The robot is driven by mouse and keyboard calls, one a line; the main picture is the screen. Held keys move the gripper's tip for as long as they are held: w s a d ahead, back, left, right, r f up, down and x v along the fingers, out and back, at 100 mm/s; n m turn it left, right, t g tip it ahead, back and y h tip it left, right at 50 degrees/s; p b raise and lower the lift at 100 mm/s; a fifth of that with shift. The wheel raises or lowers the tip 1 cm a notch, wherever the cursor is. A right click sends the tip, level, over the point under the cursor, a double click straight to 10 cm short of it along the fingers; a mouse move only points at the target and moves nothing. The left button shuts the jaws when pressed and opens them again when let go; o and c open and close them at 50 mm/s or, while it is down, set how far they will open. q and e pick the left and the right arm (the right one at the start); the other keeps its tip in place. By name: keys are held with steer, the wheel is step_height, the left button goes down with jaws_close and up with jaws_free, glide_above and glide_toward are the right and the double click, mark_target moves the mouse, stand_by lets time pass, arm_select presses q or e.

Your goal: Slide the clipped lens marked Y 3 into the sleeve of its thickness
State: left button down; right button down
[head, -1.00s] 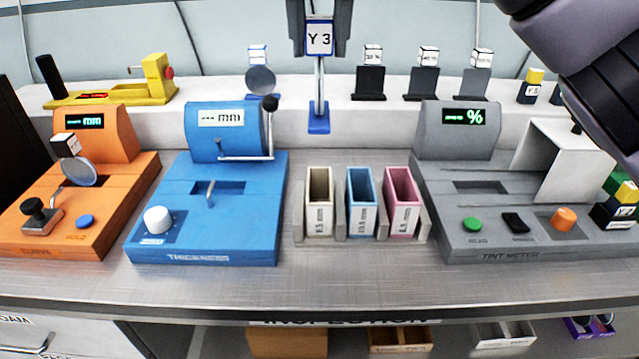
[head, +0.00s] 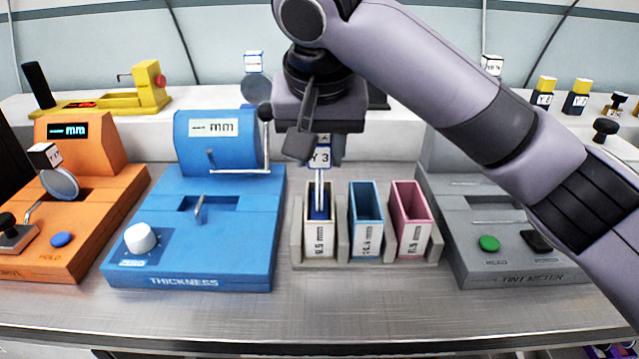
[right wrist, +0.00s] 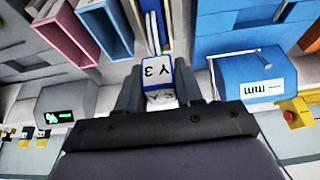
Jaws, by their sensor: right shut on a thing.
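The clipped lens has a white tag marked Y 3 (head: 320,157), which also shows in the right wrist view (right wrist: 157,70). My right gripper (head: 318,147) is shut on the tag, pointing down. Below the tag the lens hangs edge-on as a thin upright strip. A blue piece at its lower end sits in the mouth of the cream sleeve (head: 319,242); how deep it is I cannot tell. A blue sleeve (head: 366,238) and a pink sleeve (head: 411,240) stand to the right, both empty-looking. Their mm labels are too blurred to read surely. My left gripper is out of view.
The sleeves stand in a grey rack (head: 343,255). The blue thickness gauge (head: 195,270) is close on the left, the grey tint meter (head: 520,278) close on the right. An orange gauge (head: 75,235) stands far left. The bench front is clear.

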mark_target(319, 168)
step_height(319, 168, down, 5)
steer(key=shift+r, duration=0.15)
stand_by(0.3)
steer(key=c, duration=0.7)
jaws_free()
steer(key=shift+c, duration=0.2)
steer(key=p+v, duration=0.1)
steer(key=v, duration=1.1)
steer(key=shift+p, duration=0.35)
